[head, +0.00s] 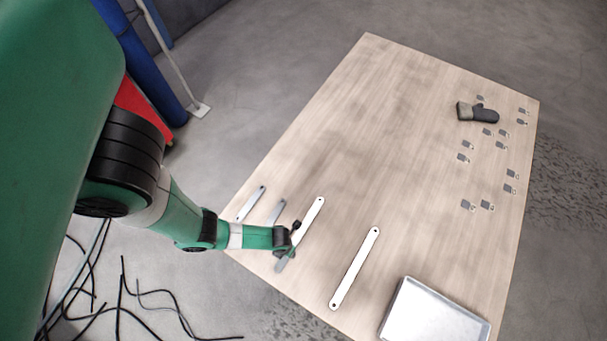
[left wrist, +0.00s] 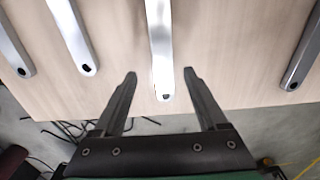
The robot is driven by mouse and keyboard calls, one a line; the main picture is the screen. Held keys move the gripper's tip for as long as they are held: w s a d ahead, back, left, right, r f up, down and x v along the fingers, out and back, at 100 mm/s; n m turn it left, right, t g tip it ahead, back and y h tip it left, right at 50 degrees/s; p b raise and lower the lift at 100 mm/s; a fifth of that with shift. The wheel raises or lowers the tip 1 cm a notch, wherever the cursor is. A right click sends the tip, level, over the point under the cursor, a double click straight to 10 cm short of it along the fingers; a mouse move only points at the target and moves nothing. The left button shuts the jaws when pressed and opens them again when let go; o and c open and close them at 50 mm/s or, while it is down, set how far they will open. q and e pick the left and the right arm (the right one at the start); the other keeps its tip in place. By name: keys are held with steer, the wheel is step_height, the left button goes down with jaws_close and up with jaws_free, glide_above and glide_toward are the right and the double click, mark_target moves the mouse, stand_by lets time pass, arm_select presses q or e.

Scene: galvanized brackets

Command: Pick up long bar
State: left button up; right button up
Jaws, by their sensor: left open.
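Two long pale metal bars with a hole at each end lie flat on the wooden table (head: 400,130). One long bar (head: 312,213) lies partly hidden under my left gripper (head: 288,253). The other long bar (head: 355,268) lies to its right, fully visible. In the left wrist view my left gripper (left wrist: 160,75) is open and empty. The near end of a bar (left wrist: 160,45) shows between its fingertips, with a gap on both sides. I cannot tell the height of the fingers above it. My right gripper is not in view.
Two shorter bars, one (head: 251,203) and another (head: 276,212), lie to the left. A metal tray (head: 435,317) stands at the table's near right corner. The table's middle is clear.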

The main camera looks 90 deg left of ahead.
arm_select(q)
steer(key=shift+f, duration=0.1)
steer(key=f+b, duration=0.2)
steer(key=f, duration=0.1)
steer(key=f+b, duration=0.1)
steer(key=f, duration=0.1)
steer(key=shift+w+f, duration=0.1)
steer(key=shift+w, duration=0.2)
jaws_close()
